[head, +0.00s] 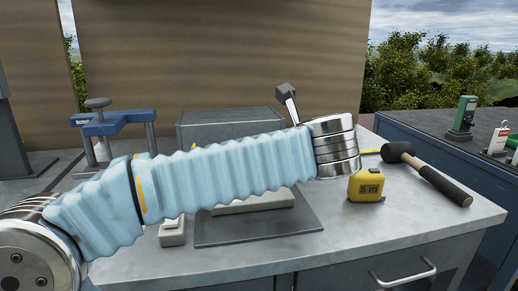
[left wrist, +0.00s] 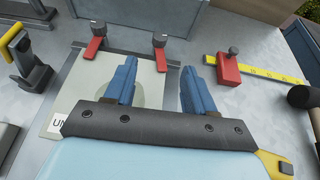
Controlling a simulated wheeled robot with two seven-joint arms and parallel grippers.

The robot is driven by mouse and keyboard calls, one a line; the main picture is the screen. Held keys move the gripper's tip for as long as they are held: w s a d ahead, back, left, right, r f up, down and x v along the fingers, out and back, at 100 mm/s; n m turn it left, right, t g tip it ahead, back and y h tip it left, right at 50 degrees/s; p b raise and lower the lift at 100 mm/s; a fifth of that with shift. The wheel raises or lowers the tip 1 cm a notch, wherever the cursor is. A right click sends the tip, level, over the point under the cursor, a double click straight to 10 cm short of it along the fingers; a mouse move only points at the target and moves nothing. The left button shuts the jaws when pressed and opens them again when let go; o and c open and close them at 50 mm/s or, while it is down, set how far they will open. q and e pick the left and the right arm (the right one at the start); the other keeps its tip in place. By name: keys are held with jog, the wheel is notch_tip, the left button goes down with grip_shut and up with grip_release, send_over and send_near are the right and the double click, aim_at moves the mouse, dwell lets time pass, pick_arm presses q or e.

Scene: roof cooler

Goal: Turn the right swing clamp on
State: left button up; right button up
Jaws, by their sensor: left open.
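Two red swing clamps with dark knobs sit at the far edge of a pale plate (left wrist: 150,88) in the left wrist view. The left swing clamp (left wrist: 95,48) is above the plate's left part, and the right swing clamp (left wrist: 161,58) is near its far right corner. Both red arms point toward the camera. My left gripper (left wrist: 160,75) is open and empty, its two blue fingers spread over the plate. The right clamp shows in the gap beyond the fingertips. In the head view my sleeved left arm hides the clamps and the gripper. My right gripper is not in view.
A yellow tape measure (head: 366,186) and a mallet (head: 430,172) lie on the bench's right. A blue clamp frame (head: 115,122) stands at left.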

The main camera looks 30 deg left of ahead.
pick_arm(q)
jog(key=p+x, duration=0.1)
jog(key=x, duration=1.1)
jog(key=shift+w+a, duration=0.25)
jog(key=shift+w, duration=0.05)
jog(key=shift+c, duration=0.2)
grip_shut()
jog(key=shift+s+a+f+m+t+h+b, duration=0.1)
jog(key=shift+s+a+m+t+h+b, duration=0.1)
jog(key=shift+m+t+h+b, duration=0.3)
jog(key=shift+w+m+t+h+p, duration=0.1)
jog(key=shift+m+t+h+p, duration=0.3)
jog(key=shift+m+h, duration=0.6)
jog(key=shift+o, duration=0.2)
grip_release()
